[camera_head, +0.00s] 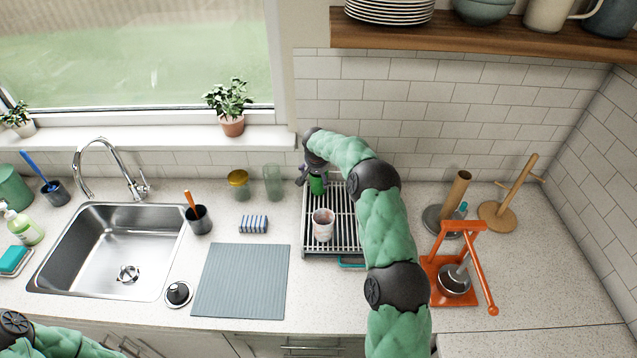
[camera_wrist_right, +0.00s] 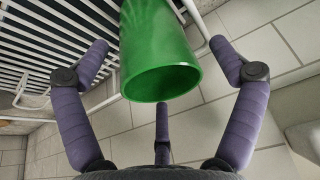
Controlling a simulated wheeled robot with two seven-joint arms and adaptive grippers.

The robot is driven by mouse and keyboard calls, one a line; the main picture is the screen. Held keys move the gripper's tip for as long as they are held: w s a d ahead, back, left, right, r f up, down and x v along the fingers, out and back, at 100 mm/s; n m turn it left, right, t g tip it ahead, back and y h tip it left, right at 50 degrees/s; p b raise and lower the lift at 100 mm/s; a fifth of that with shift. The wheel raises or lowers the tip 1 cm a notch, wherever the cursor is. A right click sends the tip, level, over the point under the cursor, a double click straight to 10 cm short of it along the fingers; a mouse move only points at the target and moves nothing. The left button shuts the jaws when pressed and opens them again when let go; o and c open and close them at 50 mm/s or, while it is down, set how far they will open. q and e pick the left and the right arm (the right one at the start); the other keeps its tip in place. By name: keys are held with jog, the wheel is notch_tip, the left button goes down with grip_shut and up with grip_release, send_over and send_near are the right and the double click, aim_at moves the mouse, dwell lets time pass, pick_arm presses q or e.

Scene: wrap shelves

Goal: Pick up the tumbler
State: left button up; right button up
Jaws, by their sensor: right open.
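A green tumbler (camera_head: 317,185) stands at the back left of the dish rack (camera_head: 345,232). In the right wrist view the tumbler (camera_wrist_right: 160,55) shows its open rim and hollow inside, between my spread fingers. My right gripper (camera_head: 311,178) is open at the tumbler, with a finger on either side and a third below in the right wrist view (camera_wrist_right: 160,66). The side fingers appear apart from the tumbler; contact on the hidden sides cannot be told. My left gripper is out of view; only part of my left arm shows at the bottom left.
A whitish cup (camera_head: 323,224) stands in the rack in front of the tumbler. Glass jars (camera_head: 272,182) stand left of the rack, and a grey mat (camera_head: 241,280) lies left. An orange stand (camera_head: 455,278) and a paper-towel holder (camera_head: 445,216) are right of my arm.

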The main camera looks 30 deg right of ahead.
jog(key=shift+w+d+f, duration=0.1)
jog(key=shift+w+f, duration=0.05)
jog(key=shift+f, duration=0.2)
jog(key=c, duration=1.1)
jog(key=shift+c, duration=0.3)
jog(key=shift+r, duration=0.1)
jog(key=shift+r, duration=0.55)
jog(key=s+a+r+b, duration=0.1)
jog(key=s+a+r, duration=0.2)
jog(key=a+r, duration=0.8)
jog(key=a, duration=0.2)
jog(key=shift+s+a+r+b, duration=0.2)
jog(key=shift+a+r+b, duration=0.1)
jog(key=shift+a, duration=0.1)
